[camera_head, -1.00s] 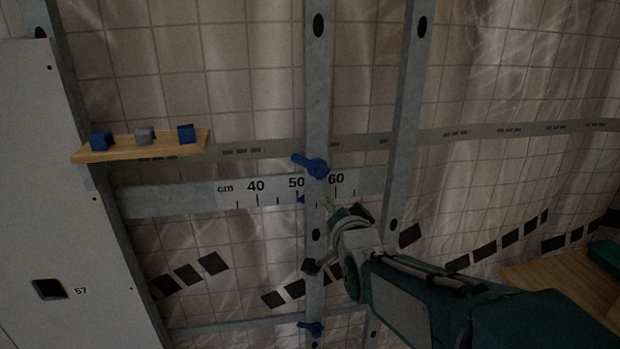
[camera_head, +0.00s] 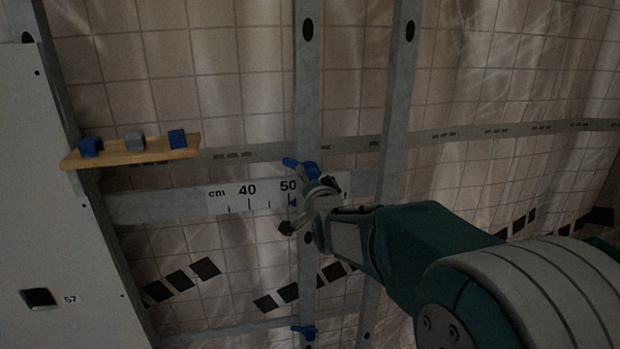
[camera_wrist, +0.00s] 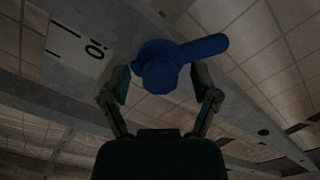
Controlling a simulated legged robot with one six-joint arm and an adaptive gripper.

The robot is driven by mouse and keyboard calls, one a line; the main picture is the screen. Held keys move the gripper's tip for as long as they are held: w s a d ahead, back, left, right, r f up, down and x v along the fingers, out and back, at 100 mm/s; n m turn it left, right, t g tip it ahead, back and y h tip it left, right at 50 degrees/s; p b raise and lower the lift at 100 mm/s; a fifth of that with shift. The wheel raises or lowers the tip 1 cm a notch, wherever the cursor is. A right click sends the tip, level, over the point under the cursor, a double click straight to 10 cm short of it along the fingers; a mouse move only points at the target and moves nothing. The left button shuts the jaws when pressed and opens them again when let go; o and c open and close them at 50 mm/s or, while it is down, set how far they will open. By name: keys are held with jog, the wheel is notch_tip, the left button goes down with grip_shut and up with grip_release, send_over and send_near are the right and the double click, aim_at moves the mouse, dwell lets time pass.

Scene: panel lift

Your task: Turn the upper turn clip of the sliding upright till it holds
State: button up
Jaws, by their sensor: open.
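The sliding upright (camera_head: 308,85) is a grey metal post with dark oval holes, standing in front of the tiled wall. Its upper turn clip (camera_head: 299,166) is blue, with its lever pointing left and slightly up in the head view. In the wrist view the clip (camera_wrist: 165,72) shows its round hub between my fingertips and its lever pointing right and up. My gripper (camera_wrist: 160,90) is open, with one finger on each side of the hub; I cannot tell whether they touch it. In the head view my gripper (camera_head: 310,195) hides part of the clip and scale. A lower blue clip (camera_head: 303,331) lies nearly level.
The horizontal rail (camera_head: 150,206) carries a cm scale (camera_head: 240,195). A wooden shelf (camera_head: 185,154) with small blocks hangs at left. A white panel (camera_head: 35,200) marked 57 stands at far left. A second upright (camera_head: 401,100) stands just right.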

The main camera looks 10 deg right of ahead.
jog(key=shift+w, duration=0.15)
grip_shut()
dwell(0.4)
jog(key=n, duration=0.5)
jog(key=shift+d+n, duration=0.1)
jog(key=shift+n, duration=0.3)
jog(key=n, duration=1.2)
jog(key=shift+n, duration=0.3)
jog(key=n, duration=0.5)
jog(key=shift+n, duration=0.3)
